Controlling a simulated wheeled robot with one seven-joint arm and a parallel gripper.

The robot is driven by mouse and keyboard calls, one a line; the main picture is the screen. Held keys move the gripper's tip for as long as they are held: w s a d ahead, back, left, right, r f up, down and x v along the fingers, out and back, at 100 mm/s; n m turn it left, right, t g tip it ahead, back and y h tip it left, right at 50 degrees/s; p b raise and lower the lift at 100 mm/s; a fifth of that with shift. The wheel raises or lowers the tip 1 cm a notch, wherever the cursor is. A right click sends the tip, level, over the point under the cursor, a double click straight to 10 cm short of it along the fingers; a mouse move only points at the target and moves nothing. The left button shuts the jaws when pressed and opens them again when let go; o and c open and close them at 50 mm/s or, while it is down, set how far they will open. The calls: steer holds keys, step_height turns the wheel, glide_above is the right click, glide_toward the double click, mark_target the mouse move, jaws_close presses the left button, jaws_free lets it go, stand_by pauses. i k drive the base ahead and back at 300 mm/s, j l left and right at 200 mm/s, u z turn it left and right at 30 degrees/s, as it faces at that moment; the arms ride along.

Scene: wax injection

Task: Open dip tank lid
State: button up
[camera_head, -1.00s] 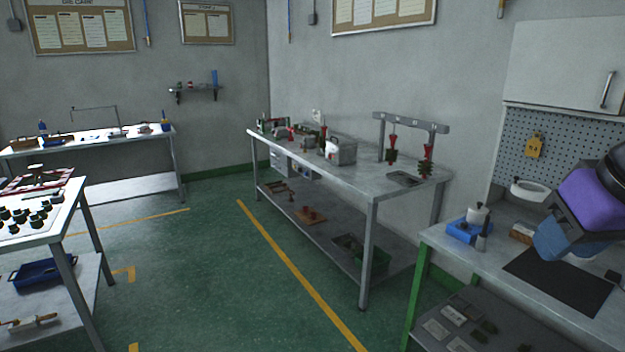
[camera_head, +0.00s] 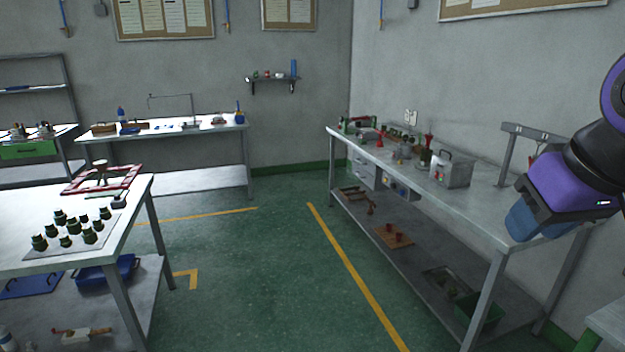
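A silver box with a handle on top (camera_head: 451,168) stands on the long metal bench (camera_head: 478,212) at the right. It looks like a lidded tank, and its top appears closed. I cannot tell for certain that it is the dip tank. The blue end of my arm, which seems to be my gripper (camera_head: 530,218), hangs in front of the bench's right end. It is to the right of the box and apart from it in the picture.
A hanging rack (camera_head: 535,133) stands behind my arm on the bench. A white table (camera_head: 130,205) with several green pieces is at the left. A back table (camera_head: 215,127) stands by the wall. The green floor (camera_head: 270,270) between them is clear.

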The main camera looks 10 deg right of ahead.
mark_target(454, 158)
steer(key=i, duration=1.85)
steer(key=i+l+z, duration=0.1)
steer(key=i+z, duration=0.25)
steer(key=i, duration=0.15)
steer(key=i+z, duration=0.4)
steer(key=i+j+z, duration=0.35)
steer(key=i, duration=0.2)
steer(key=l, duration=0.05)
